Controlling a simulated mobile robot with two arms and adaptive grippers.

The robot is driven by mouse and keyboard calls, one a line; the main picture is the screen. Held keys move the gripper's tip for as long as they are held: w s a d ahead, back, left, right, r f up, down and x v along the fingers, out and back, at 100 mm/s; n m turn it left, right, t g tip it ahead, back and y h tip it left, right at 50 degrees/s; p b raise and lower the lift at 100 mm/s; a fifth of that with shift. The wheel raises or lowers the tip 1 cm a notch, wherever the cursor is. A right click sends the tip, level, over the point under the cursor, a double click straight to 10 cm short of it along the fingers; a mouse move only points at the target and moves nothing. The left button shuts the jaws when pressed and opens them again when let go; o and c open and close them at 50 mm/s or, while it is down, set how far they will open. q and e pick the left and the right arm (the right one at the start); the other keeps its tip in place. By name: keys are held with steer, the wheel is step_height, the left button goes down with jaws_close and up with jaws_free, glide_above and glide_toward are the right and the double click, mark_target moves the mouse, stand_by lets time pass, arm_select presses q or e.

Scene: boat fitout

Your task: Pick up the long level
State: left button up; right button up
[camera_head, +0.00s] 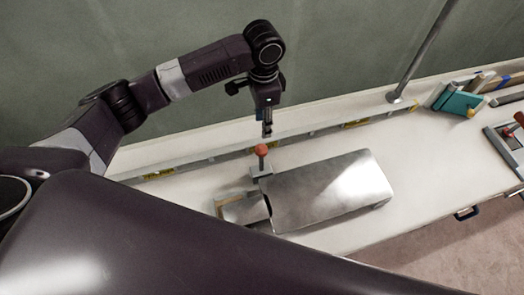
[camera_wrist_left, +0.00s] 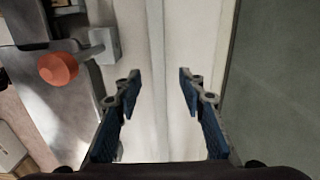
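The long level (camera_head: 357,123) is a thin grey bar with yellow labels. It lies along the back of the white bench, close to the wall, in the head view. In the left wrist view the level (camera_wrist_left: 157,60) shows as a narrow grey strip running up the picture between the fingers. My left gripper (camera_head: 267,130) points down over the middle of the level. Its fingers (camera_wrist_left: 158,85) are spread apart with nothing held between them. The head view does not clearly show the gap between the fingertips and the level. My right gripper is not in view.
A red ball knob (camera_head: 261,150) stands just in front of the level, beside a shiny metal plate (camera_head: 330,190). A metal pole (camera_head: 420,55) meets the bench's back edge at the right. A teal item (camera_head: 458,104) and a tray (camera_head: 498,145) lie at the far right.

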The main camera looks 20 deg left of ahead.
mark_target(263, 141)
arm_select(q)
step_height(263, 141, down, 3)
steer(key=shift+r+b, duration=0.1)
steer(key=shift+b, duration=0.4)
steer(key=shift+s+f+p, duration=0.15)
steer(key=shift+f+p, duration=0.3)
steer(key=shift+f, duration=3.1)
jaws_close()
steer(key=shift+r, duration=0.1)
